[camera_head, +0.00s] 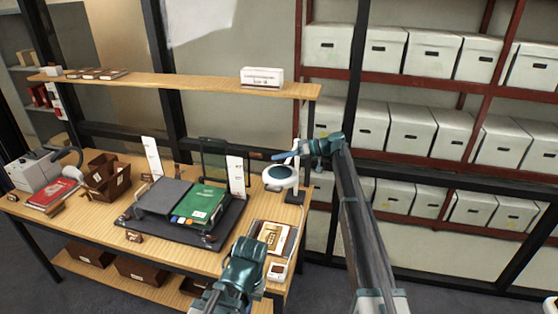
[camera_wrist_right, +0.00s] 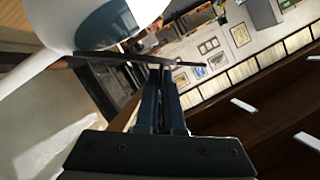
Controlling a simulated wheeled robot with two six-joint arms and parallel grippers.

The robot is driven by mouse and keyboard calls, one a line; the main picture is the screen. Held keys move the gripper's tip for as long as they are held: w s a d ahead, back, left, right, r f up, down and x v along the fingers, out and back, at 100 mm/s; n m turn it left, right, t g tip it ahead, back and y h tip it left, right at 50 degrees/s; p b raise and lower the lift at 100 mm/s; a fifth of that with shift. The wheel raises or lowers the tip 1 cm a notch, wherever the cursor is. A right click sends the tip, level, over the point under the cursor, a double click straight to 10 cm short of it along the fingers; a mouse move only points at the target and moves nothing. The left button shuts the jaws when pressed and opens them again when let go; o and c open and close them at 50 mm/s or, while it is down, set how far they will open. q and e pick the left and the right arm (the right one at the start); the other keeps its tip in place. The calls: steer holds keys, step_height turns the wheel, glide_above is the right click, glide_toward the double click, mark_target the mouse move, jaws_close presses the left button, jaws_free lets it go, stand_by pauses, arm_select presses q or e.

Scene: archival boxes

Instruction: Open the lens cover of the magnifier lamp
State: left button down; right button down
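The magnifier lamp (camera_head: 280,186) stands near the right end of the desk, with a white round head and a blue-grey lens area. In the right wrist view its white head (camera_wrist_right: 52,22) and dark teal lens area (camera_wrist_right: 112,20) fill the upper left. My right gripper (camera_head: 284,155) is just above and behind the lamp head. In the wrist view its fingers (camera_wrist_right: 162,68) are close together at a thin dark bar (camera_wrist_right: 105,57) by the head; I cannot tell whether they grip it. My left gripper (camera_head: 254,246) hangs over the desk's front edge; its fingertips are unclear.
A dark tray holds a green folder (camera_head: 200,203). A shelf (camera_head: 190,85) runs above the desk. Racks of white boxes (camera_head: 430,52) stand right.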

steer(key=shift+w, duration=0.1)
stand_by(0.4)
steer(key=c, duration=1)
jaws_free()
steer(key=shift+c, duration=0.2)
steer(key=shift+d, duration=0.1)
steer(key=p+v, duration=0.4)
steer(key=v, duration=0.9)
steer(key=shift+d+r, duration=0.15)
steer(key=shift+d, duration=0.2)
